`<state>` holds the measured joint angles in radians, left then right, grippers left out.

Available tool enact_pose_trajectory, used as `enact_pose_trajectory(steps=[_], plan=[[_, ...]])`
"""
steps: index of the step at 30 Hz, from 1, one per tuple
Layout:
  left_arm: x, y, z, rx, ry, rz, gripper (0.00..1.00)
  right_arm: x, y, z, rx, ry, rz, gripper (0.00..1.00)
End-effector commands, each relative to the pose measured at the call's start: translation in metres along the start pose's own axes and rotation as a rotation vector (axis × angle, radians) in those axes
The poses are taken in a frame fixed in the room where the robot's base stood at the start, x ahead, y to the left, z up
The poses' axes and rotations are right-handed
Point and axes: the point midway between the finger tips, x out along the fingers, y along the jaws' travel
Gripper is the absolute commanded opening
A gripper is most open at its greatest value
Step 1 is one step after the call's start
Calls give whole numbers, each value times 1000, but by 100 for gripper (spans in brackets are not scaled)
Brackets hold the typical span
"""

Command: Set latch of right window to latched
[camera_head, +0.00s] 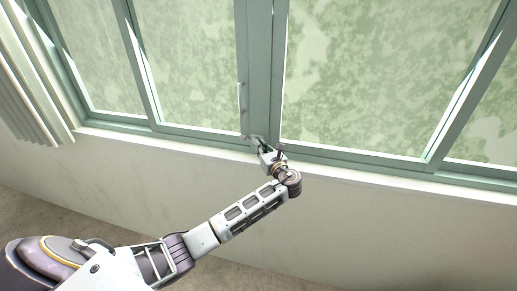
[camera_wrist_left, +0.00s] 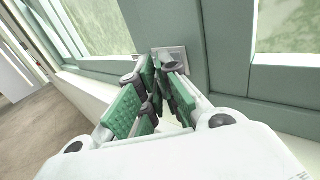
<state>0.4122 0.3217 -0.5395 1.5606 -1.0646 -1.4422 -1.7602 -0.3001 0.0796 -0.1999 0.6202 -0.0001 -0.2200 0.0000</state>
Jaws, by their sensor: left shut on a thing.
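The right window (camera_head: 390,75) is a large pane in a green frame, shut in line with its neighbours. My left gripper (camera_head: 256,142) is at the foot of the central green post, just above the sill. In the left wrist view, a small pale latch (camera_wrist_left: 171,56) sits on the green frame, right at the fingertips. My left gripper (camera_wrist_left: 160,72) has its green-padded fingers closed together on the latch, which they partly hide. I cannot tell the latch's exact setting. My right gripper is in neither view.
A thin pale upright handle (camera_head: 241,98) shows on the central post above my left gripper. The white sill (camera_head: 170,140) runs along below the windows. Grey blinds (camera_head: 25,75) hang at the far left. The wall below the sill is bare.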

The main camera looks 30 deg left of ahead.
Motion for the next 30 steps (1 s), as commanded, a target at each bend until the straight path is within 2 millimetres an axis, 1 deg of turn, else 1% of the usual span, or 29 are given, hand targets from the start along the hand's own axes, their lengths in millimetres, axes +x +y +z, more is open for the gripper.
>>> enact_pose_trajectory(steps=[2,12,30], plan=[[0,-4,1,-3,0,35,0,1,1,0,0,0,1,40],[3,-12,1,-3,-1,187,0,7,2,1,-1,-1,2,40],[8,-23,1,-3,-3,405,0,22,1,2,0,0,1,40]])
